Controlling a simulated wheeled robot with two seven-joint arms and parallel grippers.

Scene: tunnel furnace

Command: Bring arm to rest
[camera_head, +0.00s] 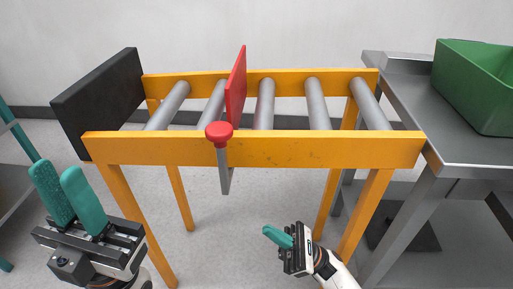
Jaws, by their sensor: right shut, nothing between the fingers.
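My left gripper (70,199) is at the lower left, in front of the conveyor's left legs. My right gripper (272,234) is low at the bottom centre, in front of and below the conveyor's front rail. Its teal fingers point left and are closed together, with nothing held.
An orange roller conveyor (290,149) with grey rollers stands ahead. A red plate (237,88) with a red knob (219,132) crosses it. A black panel (100,100) is at its left end. A metal table (420,110) with a green bin (475,85) stands right.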

